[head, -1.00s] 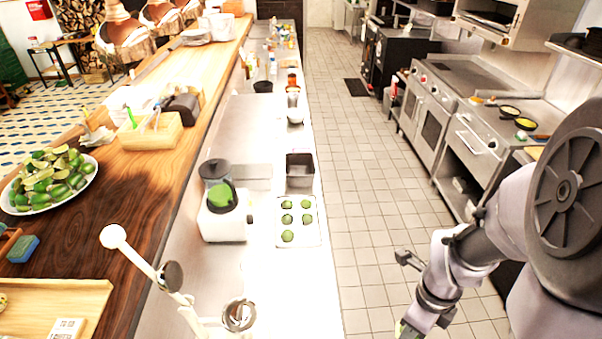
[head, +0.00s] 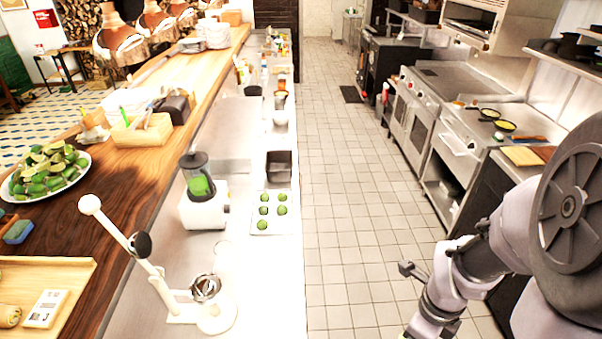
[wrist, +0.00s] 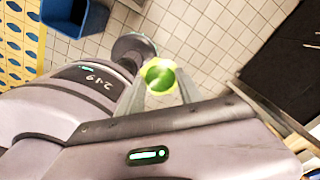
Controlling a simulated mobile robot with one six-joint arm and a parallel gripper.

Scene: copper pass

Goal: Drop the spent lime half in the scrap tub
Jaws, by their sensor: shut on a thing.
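My gripper (wrist: 160,86) is shut on the lime half (wrist: 160,75), seen in the wrist view as a bright green round piece with a pale yellow-green rim between the fingertips. It is held over the tiled floor. A blue open-topped tub (wrist: 94,20) stands on the floor at the upper left of the wrist view, apart from the lime and cut by the frame edge. In the head view my gripper is mostly below the bottom edge, and the lime does not show. A dark square container (head: 279,166) stands on the counter; I cannot tell whether either is the scrap tub.
On the steel counter are a tray of limes (head: 256,226), a blender (head: 203,208) and a citrus press (head: 218,315). A bowl of limes (head: 18,193) sits on the wooden bar. The tiled aisle (head: 350,190) is clear up to the cooking range (head: 432,100).

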